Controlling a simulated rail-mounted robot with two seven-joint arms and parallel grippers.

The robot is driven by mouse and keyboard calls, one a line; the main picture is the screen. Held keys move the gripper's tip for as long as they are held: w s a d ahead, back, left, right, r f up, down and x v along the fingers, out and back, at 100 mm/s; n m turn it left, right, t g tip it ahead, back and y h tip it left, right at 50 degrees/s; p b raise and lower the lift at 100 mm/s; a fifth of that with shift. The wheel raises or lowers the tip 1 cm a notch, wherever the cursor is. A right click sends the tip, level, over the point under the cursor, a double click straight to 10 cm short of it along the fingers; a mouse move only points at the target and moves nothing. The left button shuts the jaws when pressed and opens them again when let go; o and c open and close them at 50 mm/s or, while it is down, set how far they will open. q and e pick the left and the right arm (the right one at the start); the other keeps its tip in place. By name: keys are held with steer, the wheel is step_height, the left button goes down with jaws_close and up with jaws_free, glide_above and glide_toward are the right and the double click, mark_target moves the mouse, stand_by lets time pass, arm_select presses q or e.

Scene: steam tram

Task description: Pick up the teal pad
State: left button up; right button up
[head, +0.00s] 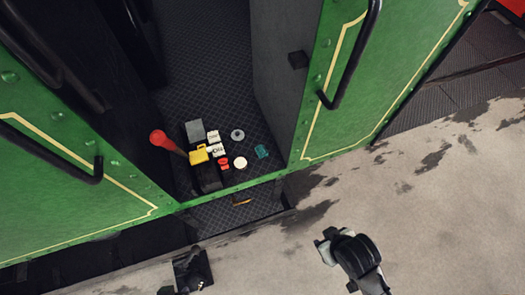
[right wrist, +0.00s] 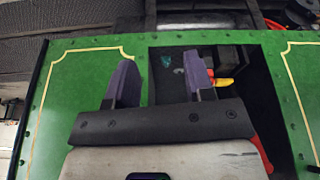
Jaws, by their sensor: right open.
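The teal pad (head: 262,151) lies on the dark patterned floor inside the green tram's doorway, near the right door post. In the right wrist view the teal pad (right wrist: 166,59) shows small and distant, between the two finger lines. My right gripper (head: 326,241) is outside the tram over the pavement, lower right of the pad and well apart from it. Its purple fingers (right wrist: 163,78) are spread and empty.
Left of the pad are a grey disc (head: 238,134), a cream disc (head: 240,163), a red item (head: 223,163), white blocks (head: 216,149), a yellow item (head: 199,155) and a grey block (head: 195,131). A red-knobbed lever (head: 158,138) and door handrails (head: 349,75) flank the opening. A step (head: 225,218) lies below.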

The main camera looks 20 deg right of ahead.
steer(key=shift+o, duration=0.4)
steer(key=shift+s+d, duration=0.1)
steer(key=shift+d, duration=0.05)
steer(key=o, duration=0.4)
